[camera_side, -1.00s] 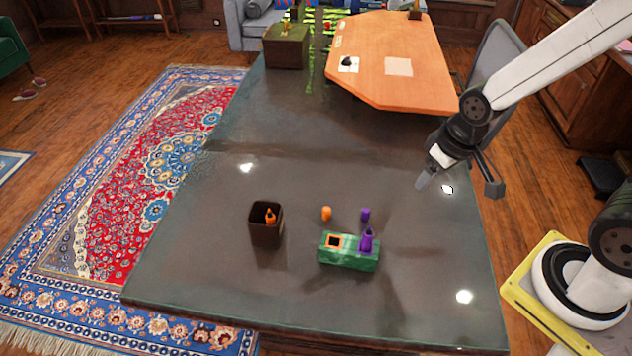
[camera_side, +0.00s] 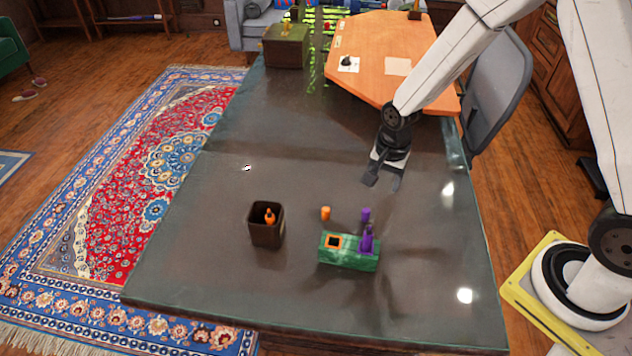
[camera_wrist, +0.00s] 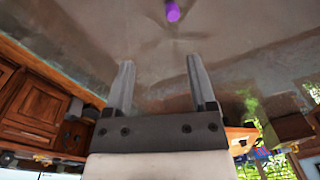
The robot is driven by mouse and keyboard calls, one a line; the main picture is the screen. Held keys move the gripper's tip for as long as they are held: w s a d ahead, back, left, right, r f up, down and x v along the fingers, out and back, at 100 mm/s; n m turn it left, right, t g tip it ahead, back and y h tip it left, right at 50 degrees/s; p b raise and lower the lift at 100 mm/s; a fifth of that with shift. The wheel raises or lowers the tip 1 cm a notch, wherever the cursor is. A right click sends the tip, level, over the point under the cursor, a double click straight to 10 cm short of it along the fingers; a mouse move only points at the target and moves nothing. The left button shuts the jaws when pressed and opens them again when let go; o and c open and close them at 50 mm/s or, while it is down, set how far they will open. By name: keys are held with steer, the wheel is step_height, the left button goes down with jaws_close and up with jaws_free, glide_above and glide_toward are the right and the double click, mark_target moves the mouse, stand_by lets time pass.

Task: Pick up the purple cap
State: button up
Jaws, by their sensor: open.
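The purple cap (camera_side: 366,214) stands on the dark table behind the green block, next to an orange cap (camera_side: 325,213). It also shows at the top of the wrist view (camera_wrist: 173,12), ahead of the fingertips and apart from them. My gripper (camera_side: 382,184) is open and empty, above the table and a little behind and right of the purple cap. Its two fingers show parted in the wrist view (camera_wrist: 160,78). A purple bottle (camera_side: 367,240) stands in the right of the green block (camera_side: 350,262).
The green block's left square hole (camera_side: 333,241) has an orange rim and looks empty. A dark brown box (camera_side: 266,236) with an orange bottle (camera_side: 269,216) inside stands to the left. An orange wooden board (camera_side: 380,55) lies at the back. The dark table (camera_side: 200,240) is clear at left.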

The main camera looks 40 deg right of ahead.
mark_target(367, 210)
steer(key=w+f+m, duration=0.1)
steer(key=f, duration=0.1)
steer(key=w+f+m, duration=0.1)
steer(key=f+m, duration=0.1)
steer(key=w+f+m, duration=0.1)
steer(key=f+m, duration=0.1)
steer(key=shift+a+f+g, duration=0.1)
steer(key=shift+f+g, duration=0.1)
steer(key=shift+g, duration=0.2)
steer(key=shift+f, duration=1.3)
steer(key=shift+f, duration=2.6)
jaws_close()
